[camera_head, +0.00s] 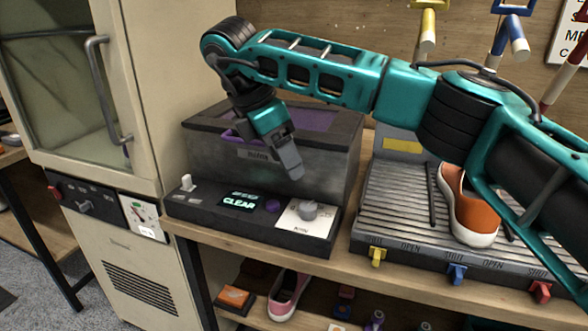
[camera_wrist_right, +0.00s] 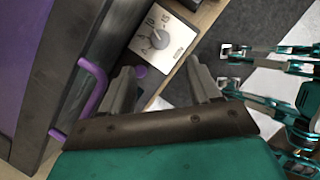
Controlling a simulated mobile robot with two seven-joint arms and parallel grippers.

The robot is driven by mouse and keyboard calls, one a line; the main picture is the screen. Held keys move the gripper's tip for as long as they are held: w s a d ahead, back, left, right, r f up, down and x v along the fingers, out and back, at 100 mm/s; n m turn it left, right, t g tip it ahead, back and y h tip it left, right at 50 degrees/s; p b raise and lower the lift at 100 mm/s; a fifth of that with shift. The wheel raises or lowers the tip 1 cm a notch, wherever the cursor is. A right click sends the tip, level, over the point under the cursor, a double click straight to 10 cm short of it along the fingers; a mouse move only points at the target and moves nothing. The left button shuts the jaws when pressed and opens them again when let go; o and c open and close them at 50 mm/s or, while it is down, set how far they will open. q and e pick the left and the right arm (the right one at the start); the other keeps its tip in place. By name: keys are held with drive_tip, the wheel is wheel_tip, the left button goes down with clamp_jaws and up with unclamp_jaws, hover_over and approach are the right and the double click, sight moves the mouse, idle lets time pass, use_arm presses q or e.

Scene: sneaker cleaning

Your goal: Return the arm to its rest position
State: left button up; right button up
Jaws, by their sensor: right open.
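My right arm (camera_head: 310,68) reaches in from the right across the bench. Its gripper (camera_head: 291,172) hangs in front of a grey box-shaped machine (camera_head: 325,158) with a purple-framed lid, above that machine's control panel. In the right wrist view the gripper (camera_wrist_right: 162,84) has its two fingers well apart, with nothing between them. Below them the panel's dial (camera_wrist_right: 157,36) shows on its white plate. A purple handle (camera_wrist_right: 92,88) is to the left of the fingers.
A beige glass-door cabinet (camera_head: 165,60) stands to the left. A ridged tray (camera_head: 390,215) at the right holds an orange-and-white sneaker (camera_head: 473,212), partly behind my arm. A pink shoe (camera_head: 288,295) sits on the lower shelf. Coloured handles hang at the upper right.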

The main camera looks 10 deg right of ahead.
use_arm(q)
drive_tip(key=shift+s+a+f, duration=0.1)
drive_tip(key=shift+s+f, duration=0.05)
drive_tip(key=shift+s, duration=0.15)
use_arm(e)
drive_tip(key=shift+a+r, duration=0.25)
drive_tip(key=shift+r, duration=0.35)
